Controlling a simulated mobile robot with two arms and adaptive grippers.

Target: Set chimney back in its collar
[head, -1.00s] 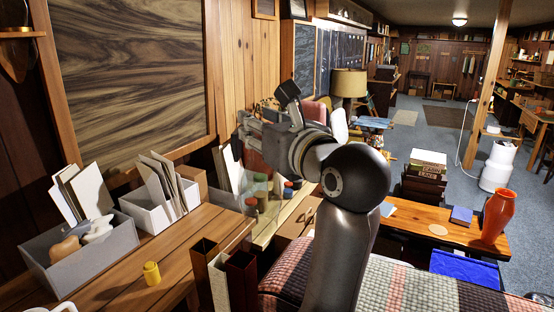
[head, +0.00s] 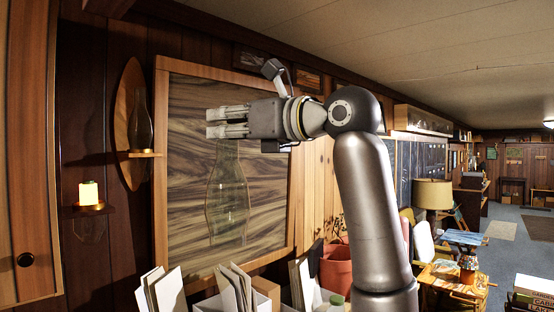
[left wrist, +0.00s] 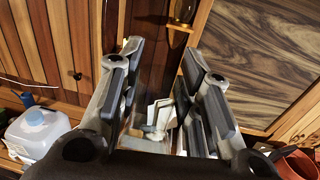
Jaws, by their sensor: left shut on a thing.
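The clear glass chimney (head: 228,200) hangs upright below my left gripper (head: 210,121), in front of the framed wood-grain panel. The gripper is shut on its top end. In the left wrist view my left gripper's fingers (left wrist: 162,62) stand apart; the glass between them is hard to make out. To the left, a wall bracket (head: 92,210) carries a pale candle (head: 88,192) in a brass collar (head: 88,205), with no chimney around it. The held chimney is apart from this collar, to its right. My right gripper is out of view.
A second wall sconce (head: 154,154) carries its own glass chimney (head: 142,120), between the collar and my gripper. The framed panel (head: 185,90) is behind the held glass. Boxes with upright papers (head: 162,290) stand below. A wooden door (head: 25,150) is at far left.

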